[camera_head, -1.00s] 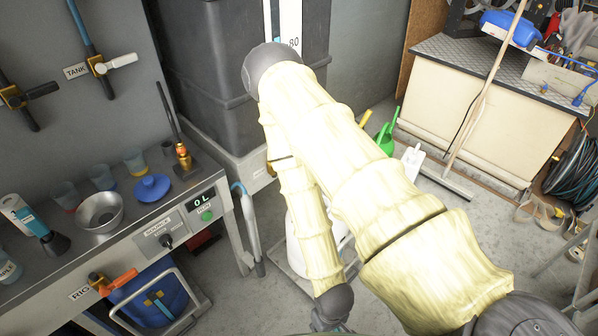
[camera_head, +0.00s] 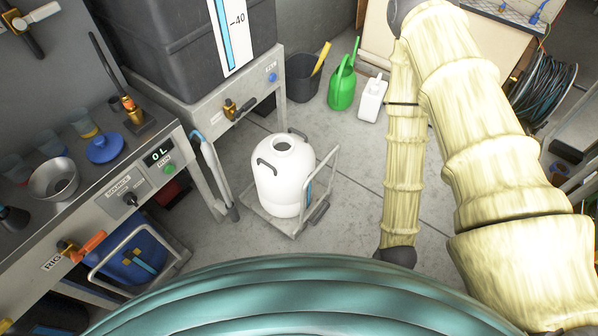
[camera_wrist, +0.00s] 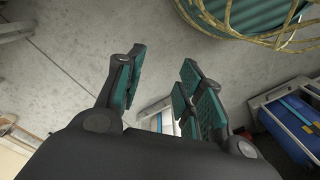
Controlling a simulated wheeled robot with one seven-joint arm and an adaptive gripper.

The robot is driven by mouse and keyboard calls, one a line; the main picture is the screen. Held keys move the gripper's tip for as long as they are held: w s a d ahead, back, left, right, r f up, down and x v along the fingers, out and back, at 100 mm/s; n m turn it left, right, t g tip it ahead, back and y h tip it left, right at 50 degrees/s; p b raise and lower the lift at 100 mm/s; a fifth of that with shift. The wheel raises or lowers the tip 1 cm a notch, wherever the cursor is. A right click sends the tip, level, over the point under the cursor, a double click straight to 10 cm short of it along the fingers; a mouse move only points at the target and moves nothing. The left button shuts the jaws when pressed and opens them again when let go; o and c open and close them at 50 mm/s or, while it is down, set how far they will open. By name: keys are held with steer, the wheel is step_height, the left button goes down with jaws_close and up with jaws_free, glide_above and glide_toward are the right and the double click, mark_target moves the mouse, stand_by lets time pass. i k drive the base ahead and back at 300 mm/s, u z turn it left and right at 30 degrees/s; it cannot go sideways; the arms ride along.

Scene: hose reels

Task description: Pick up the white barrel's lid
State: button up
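The white barrel (camera_head: 281,184) stands upright on a small cart in the middle of the head view. It has dark side handles, and its neck shows a dark opening with no lid on it. A round blue lid-like piece with a raised knob (camera_head: 104,149) lies on the grey bench at left; I cannot tell whether it belongs to the barrel. My gripper (camera_wrist: 160,78) is open and empty in the wrist view, its teal-padded fingers apart above the floor. In the head view the gripper itself is hidden.
The cart (camera_head: 318,190) has an upright handle. A green watering can (camera_head: 342,86), a white jug (camera_head: 372,98) and a black bucket (camera_head: 303,78) stand behind. Floor right of the cart is clear.

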mark_target(107, 147)
steer(key=z, duration=1.35)
steer(key=i, duration=0.7)
steer(key=u, duration=2.8)
